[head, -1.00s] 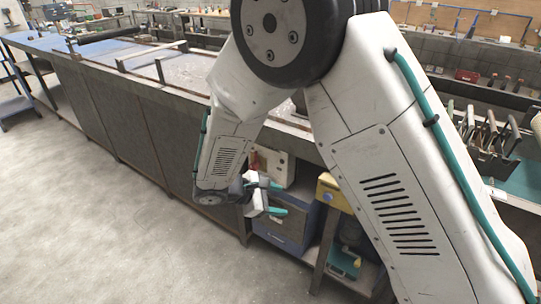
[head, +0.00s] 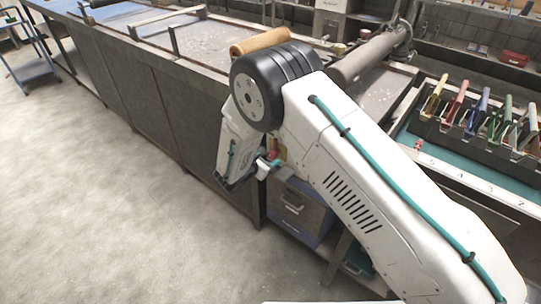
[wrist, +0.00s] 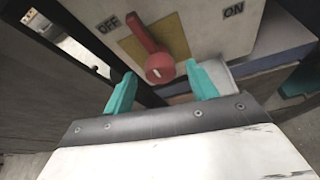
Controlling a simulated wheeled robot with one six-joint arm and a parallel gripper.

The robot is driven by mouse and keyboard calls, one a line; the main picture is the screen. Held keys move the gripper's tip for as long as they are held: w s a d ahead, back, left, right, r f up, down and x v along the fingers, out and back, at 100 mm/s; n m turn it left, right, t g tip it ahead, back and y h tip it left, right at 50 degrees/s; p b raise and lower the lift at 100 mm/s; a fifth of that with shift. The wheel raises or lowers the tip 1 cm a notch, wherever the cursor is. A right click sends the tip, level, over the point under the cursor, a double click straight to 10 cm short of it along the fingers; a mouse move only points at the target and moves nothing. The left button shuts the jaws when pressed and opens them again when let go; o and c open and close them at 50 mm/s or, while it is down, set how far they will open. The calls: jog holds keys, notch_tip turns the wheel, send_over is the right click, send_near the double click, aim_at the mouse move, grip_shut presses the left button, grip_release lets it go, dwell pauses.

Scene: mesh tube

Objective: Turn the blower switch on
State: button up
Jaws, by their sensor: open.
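The blower switch (wrist: 158,66) is a red lever on a yellow plate, on a pale panel marked OFF at left and ON at right. My arm hides most of the panel there.
A long bench (head: 185,95) runs from the left to the middle. A blue drawer cabinet (head: 300,212) stands below the gripper. A rack of coloured handled tools (head: 475,125) sits at right. A blue cart (head: 35,68) is at far left. The floor (head: 110,210) in front is clear.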

jog(key=shift+x, duration=1.3)
jog(key=c, duration=1)
